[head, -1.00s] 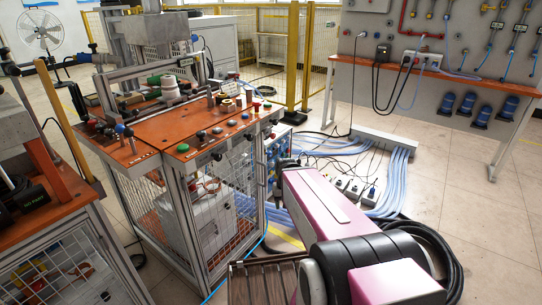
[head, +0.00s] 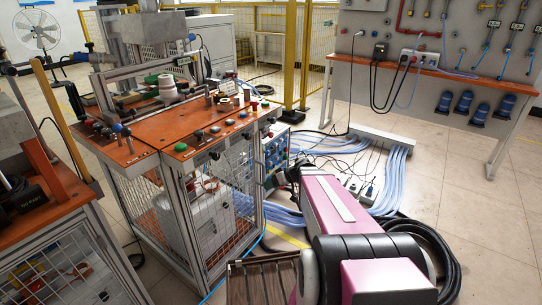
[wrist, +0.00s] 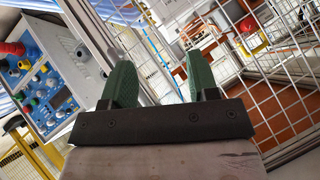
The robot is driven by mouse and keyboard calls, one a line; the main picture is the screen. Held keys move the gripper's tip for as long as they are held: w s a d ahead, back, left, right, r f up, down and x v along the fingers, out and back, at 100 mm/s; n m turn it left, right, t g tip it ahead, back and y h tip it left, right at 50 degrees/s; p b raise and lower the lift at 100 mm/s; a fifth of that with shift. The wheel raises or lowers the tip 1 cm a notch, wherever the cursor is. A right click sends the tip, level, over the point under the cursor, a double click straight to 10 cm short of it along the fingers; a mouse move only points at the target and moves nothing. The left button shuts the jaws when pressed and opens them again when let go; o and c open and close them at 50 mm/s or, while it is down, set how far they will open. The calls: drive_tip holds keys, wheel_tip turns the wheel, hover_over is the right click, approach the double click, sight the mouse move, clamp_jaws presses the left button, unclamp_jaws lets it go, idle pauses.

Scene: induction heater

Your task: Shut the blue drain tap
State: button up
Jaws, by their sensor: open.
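I cannot make out the blue drain tap for certain in either view. A blue control panel (head: 275,150) with coloured knobs is on the right side of the orange-topped bench; it also shows at the left of the wrist view (wrist: 48,85). My gripper (wrist: 160,80) is open, with two green pads apart and nothing between them. It points at the wire-mesh cage (wrist: 275,85) beside the panel. In the head view my pink arm reaches forward and hides the gripper.
The orange bench top (head: 150,138) carries buttons and knobs. Bundles of pale hoses (head: 395,175) and a coiled black hose (head: 440,250) lie on the floor. A wall board with fittings and an orange shelf (head: 440,75) stands at the back right. Floor at the right is clear.

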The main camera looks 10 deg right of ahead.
drive_tip(key=w+d+r+n+t+y, duration=0.25)
drive_tip(key=w+d+t, duration=0.25)
drive_tip(key=w, duration=0.3)
drive_tip(key=t, duration=0.4)
approach(269, 153)
drive_tip(key=shift+y, duration=0.25)
drive_tip(key=x, duration=0.9)
drive_tip(key=shift+w+d+f, duration=0.15)
drive_tip(key=shift+f, duration=0.15)
drive_tip(key=c, duration=0.9)
